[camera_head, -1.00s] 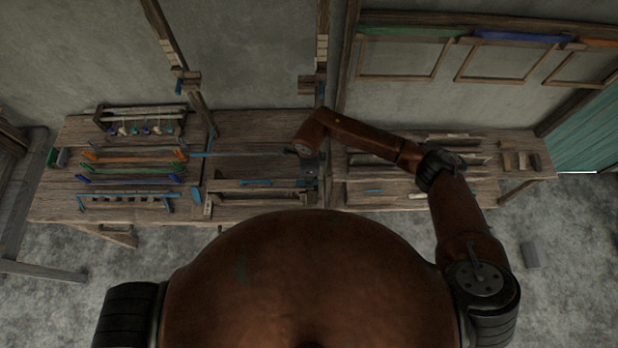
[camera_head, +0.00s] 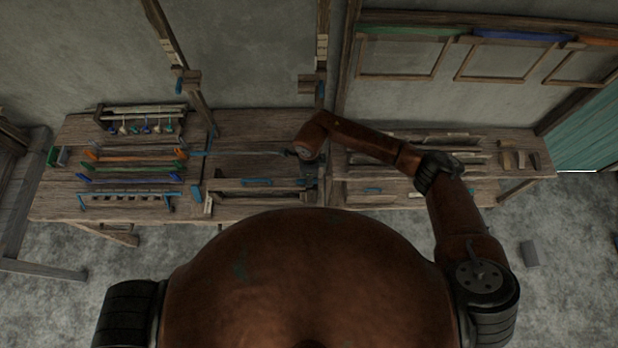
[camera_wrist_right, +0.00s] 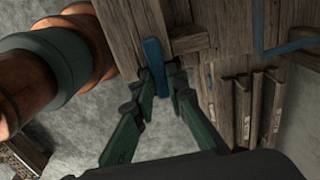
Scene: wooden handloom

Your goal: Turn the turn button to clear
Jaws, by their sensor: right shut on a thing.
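In the right wrist view, a blue turn button (camera_wrist_right: 153,54) lies against the end of a weathered wooden post. My right gripper (camera_wrist_right: 160,84) has its two green fingers closed about the button's near end, one on each side. In the head view, my right arm reaches in from the right and its wrist is over the middle of the bench, by the foot of the right upright. The wrist hides the gripper's fingers and the button there. My left gripper is not in view.
The wooden bench (camera_head: 245,128) runs across the head view. Racks with coloured bars (camera_head: 135,155) stand on its left. Two uprights rise behind it, the right one (camera_head: 322,50) close to my right wrist. Small wooden pieces (camera_head: 518,160) lie at the far right.

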